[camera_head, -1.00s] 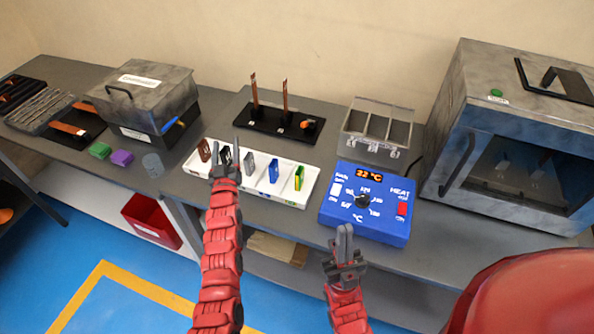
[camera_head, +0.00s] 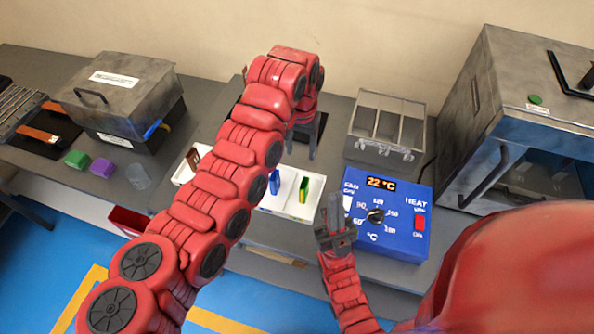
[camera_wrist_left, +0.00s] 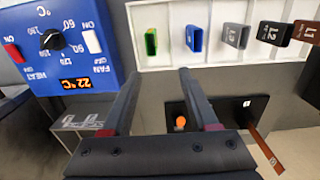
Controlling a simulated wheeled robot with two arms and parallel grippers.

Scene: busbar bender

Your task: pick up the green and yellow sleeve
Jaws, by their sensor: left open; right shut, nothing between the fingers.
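The green and yellow sleeve (camera_head: 304,189) stands upright in the right end of the white tray (camera_head: 313,206). It also shows in the left wrist view (camera_wrist_left: 151,42), where its hollow green end faces the camera. My left gripper (camera_head: 303,148) is open, pointing down behind the tray, near the sleeve and apart from it. In the left wrist view the sleeve lies beyond the open fingertips (camera_wrist_left: 158,75), with nothing between them. My right gripper (camera_head: 334,200) is shut and empty in front of the blue heater box.
A blue sleeve (camera_wrist_left: 194,38) is beside the green and yellow one, then grey, black and brown ones. A busbar stand (camera_wrist_left: 215,112) is behind the tray.

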